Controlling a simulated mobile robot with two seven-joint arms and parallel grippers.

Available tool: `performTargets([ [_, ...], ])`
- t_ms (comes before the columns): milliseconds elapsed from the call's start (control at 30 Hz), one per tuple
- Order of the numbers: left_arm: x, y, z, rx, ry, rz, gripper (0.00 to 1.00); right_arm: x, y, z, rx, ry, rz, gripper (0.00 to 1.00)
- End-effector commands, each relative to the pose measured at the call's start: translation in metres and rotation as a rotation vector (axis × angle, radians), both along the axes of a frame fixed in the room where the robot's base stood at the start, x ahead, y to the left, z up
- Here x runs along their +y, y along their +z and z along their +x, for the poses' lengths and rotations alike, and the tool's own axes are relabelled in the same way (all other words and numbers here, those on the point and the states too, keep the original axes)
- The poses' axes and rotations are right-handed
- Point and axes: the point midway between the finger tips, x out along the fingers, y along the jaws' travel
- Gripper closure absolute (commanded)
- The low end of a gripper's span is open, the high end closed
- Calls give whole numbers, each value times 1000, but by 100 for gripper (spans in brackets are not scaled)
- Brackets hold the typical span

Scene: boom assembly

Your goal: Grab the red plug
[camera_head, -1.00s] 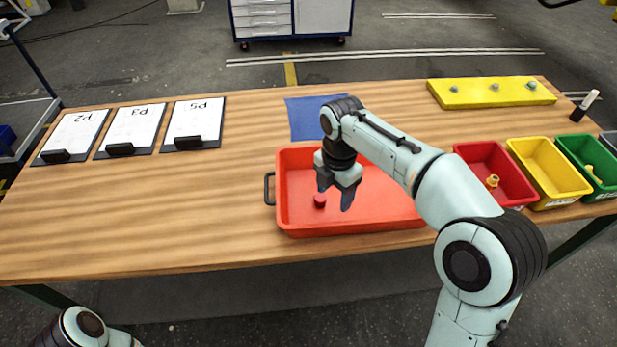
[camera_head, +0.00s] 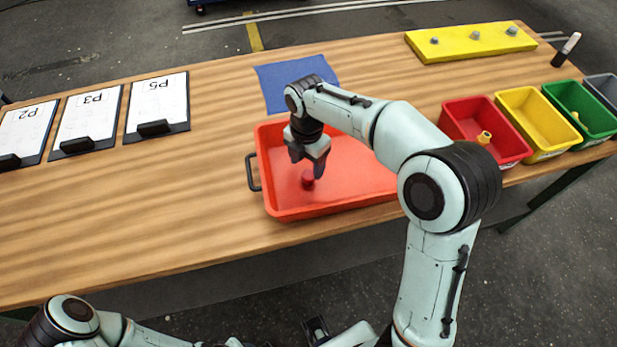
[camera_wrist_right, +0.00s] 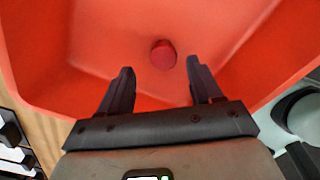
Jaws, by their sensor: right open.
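The red plug (camera_head: 308,181), a small dark red cylinder, is on the floor of the orange-red tray (camera_head: 258,150) in the head view, near the tray's left end. My right gripper (camera_head: 308,164) is open and empty, pointing down above the plug. In the right wrist view the plug (camera_wrist_right: 163,54) shows between the lines of the two fingers, just beyond the fingertips (camera_wrist_right: 160,72) and nearer the right finger. I see no contact. My left arm shows only in part at the bottom left of the head view, without its gripper.
The tray walls surround the plug, with a dark handle (camera_head: 254,172) at the left. A blue mat (camera_head: 290,82) lies behind. Red (camera_head: 470,115), yellow (camera_head: 538,120) and green bins (camera_head: 582,112) stand right. Clipboards (camera_head: 158,104) lie left; bare table lies between.

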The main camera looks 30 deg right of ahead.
Motion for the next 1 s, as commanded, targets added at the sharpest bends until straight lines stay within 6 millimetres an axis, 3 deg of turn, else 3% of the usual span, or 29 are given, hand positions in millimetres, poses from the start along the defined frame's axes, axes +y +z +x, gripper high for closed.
performTargets([
  [300,0,-6,-3,2,0,0,57,2,-44,-7,3,1,-1,36],
  [600,0,-6,-3,3,0,0,57,2,-49,-6,0,0,0,36],
  [633,0,-6,-3,3,0,0,57,2,-49,-6,0,0,0,39],
  [667,0,-6,-3,3,0,0,57,2,-49,-6,0,0,0,49],
  [800,0,-6,-3,3,0,0,57,2,-49,-6,0,1,0,94],
  [1000,0,-6,-3,3,0,0,57,2,-49,-6,-1,0,0,95],
])
